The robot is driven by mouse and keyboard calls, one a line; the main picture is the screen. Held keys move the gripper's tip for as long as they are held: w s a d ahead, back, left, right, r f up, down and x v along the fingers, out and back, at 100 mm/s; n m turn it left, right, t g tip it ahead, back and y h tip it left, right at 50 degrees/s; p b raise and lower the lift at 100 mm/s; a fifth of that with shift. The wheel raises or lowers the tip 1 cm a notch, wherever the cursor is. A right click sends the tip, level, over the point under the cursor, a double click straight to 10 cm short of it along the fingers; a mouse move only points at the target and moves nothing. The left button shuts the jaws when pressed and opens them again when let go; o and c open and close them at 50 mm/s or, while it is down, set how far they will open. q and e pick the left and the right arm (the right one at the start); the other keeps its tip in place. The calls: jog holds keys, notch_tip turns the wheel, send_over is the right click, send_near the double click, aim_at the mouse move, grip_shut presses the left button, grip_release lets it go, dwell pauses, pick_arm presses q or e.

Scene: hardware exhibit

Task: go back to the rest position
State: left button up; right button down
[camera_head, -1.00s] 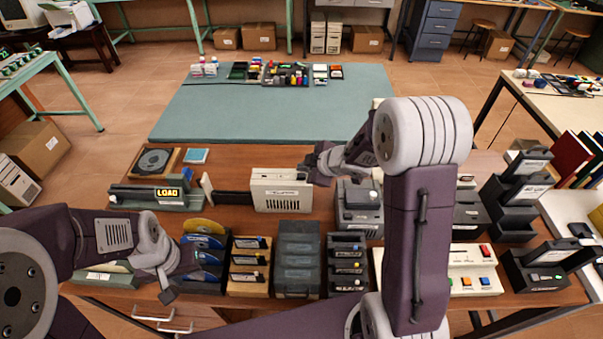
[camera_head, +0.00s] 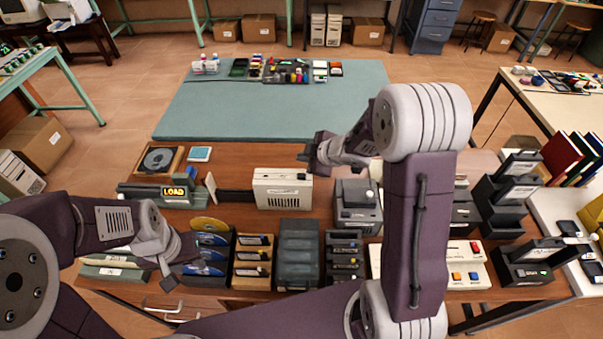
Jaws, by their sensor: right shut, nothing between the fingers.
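My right gripper (camera_head: 309,157) is in the middle of the head view, held above the wooden table's far part, just above and beside the beige box (camera_head: 283,189). Its fingers are shut with nothing between them. My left gripper (camera_head: 168,283) hangs at the lower left, close to the rack of discs (camera_head: 207,250). My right arm covers part of the table right of centre.
The wooden table (camera_head: 247,160) is crowded: a sign reading LOAD (camera_head: 174,192), a card rack (camera_head: 252,262), a dark box (camera_head: 298,262), a grey device (camera_head: 357,208) and a panel with coloured buttons (camera_head: 465,275). A blue-green table (camera_head: 250,112) beyond has a bare front part.

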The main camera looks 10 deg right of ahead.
dwell(0.5)
jog(key=shift+w+a+r, duration=0.1)
jog(key=shift+a+r, duration=0.15)
jog(key=shift+a, duration=0.05)
notch_tip(320, 180, up, 5)
jog(key=s+a+m+t, duration=0.1)
jog(key=m, duration=0.1)
jog(key=s+d+f+m+g+h, duration=0.1)
jog(key=s+f+m+g, duration=0.1)
jog(key=s+m, duration=0.2)
jog(key=s+d+f+m+g+h, duration=0.1)
jog(key=s+f+m+g, duration=0.2)
jog(key=s, duration=0.8)
jog(key=s+d+f+m+g+h, duration=0.1)
jog(key=s+f+m+g, duration=0.2)
jog(key=s+m, duration=0.2)
jog(key=s, duration=0.2)
jog(key=shift+s+d+m+h, duration=0.3)
jog(key=shift+s+h, duration=0.05)
jog(key=shift+h, duration=0.05)
